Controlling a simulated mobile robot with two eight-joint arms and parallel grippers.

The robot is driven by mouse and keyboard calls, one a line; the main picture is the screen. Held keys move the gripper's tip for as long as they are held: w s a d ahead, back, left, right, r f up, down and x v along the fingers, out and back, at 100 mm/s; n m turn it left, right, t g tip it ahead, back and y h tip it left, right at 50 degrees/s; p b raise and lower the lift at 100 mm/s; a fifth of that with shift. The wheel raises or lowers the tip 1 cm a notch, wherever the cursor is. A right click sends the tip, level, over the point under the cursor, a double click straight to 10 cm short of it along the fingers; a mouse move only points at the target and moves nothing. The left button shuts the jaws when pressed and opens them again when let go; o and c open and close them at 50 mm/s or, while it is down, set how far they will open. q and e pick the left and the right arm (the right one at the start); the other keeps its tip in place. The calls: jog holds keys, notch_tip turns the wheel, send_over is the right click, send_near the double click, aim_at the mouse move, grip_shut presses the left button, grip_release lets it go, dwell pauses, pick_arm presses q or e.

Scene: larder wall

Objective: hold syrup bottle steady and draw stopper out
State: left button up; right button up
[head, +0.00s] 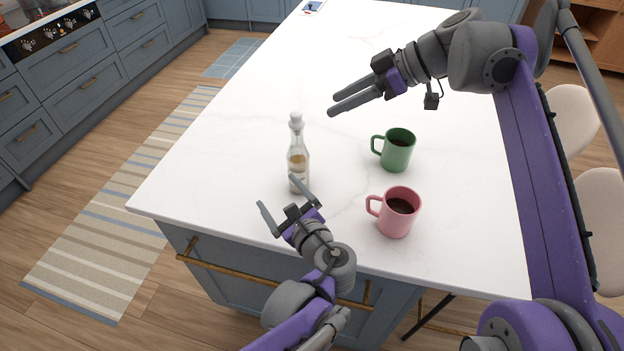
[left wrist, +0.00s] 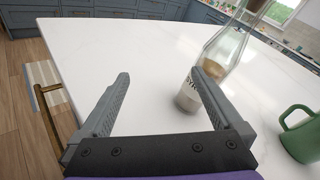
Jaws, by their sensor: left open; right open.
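The syrup bottle (head: 298,165) stands upright on the white island top, clear glass with amber liquid low inside and a pale label. My left gripper (head: 277,191) is open and empty, just on the near side of the bottle. In the left wrist view the bottle (left wrist: 226,48) rises behind the right finger of my left gripper (left wrist: 163,76), which covers part of it, so the bottle is not between the fingers. My right gripper (head: 331,105) is open and empty above the island, right of the stopper and apart from it.
A green mug (head: 398,154) and a pink mug (head: 399,222), both with dark contents, stand right of the bottle. The green mug (left wrist: 301,138) also shows in the left wrist view.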

aim_at(303, 166)
pick_arm(q)
jog(key=d+m+t, duration=0.1)
jog(key=d+m, duration=0.1)
jog(key=w+d+r+m, duration=0.1)
jog(key=d+m, duration=0.1)
jog(key=w+d+r+m+t, duration=0.1)
jog(key=d, duration=0.2)
jog(key=shift+w+r+m+t+h, duration=0.1)
jog(key=shift+m+t+h, duration=0.2)
jog(key=shift+m, duration=0.1)
jog(key=x, duration=1)
jog(key=shift+w+a, duration=0.1)
jog(key=shift+w, duration=0.2)
